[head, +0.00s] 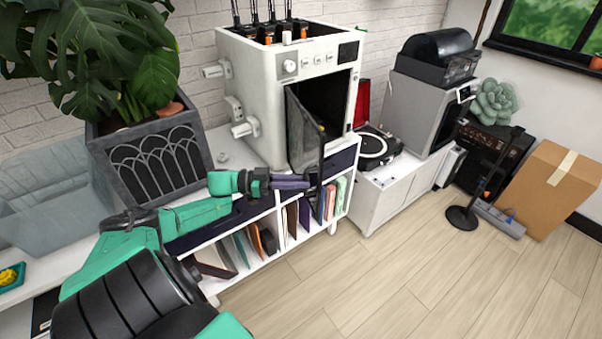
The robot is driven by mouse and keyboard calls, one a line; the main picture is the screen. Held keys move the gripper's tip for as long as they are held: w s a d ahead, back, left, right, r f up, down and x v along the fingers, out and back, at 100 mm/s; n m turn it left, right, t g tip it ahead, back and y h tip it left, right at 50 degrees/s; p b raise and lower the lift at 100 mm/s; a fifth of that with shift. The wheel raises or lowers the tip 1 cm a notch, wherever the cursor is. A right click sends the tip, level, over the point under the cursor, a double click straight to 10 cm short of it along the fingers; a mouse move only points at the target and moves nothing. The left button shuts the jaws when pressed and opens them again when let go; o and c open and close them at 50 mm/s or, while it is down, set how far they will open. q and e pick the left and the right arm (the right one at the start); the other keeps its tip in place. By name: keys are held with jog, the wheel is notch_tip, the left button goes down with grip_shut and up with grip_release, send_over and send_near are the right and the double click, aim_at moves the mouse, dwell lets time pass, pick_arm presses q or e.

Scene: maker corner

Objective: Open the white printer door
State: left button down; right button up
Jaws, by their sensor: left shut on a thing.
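The white printer (262,92) stands on a low white shelf unit. Its dark, see-through door (303,135) is swung well out from the front, hinged on the left side. The dark inside of the printer shows to the right of the door. My left gripper (313,181) is at the lower part of the door's free edge, shut on the door. The exact contact of the fingers is small and partly hidden. My right gripper is not in view.
The shelf unit (333,229) holds several books below the printer. A potted plant (150,150) stands left of it. A turntable (376,147) and a grey machine (418,112) are to the right. The wooden floor (400,270) in front is clear.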

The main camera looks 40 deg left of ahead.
pick_arm(q)
jog(key=shift+a, duration=0.15)
jog(key=c, duration=0.9)
grip_release()
jog(key=shift+w, duration=0.1)
jog(key=shift+a, duration=0.1)
jog(key=b+v, duration=0.4)
jog(key=v, duration=1)
jog(key=shift+s+a, duration=0.15)
jog(key=shift+s, duration=0.05)
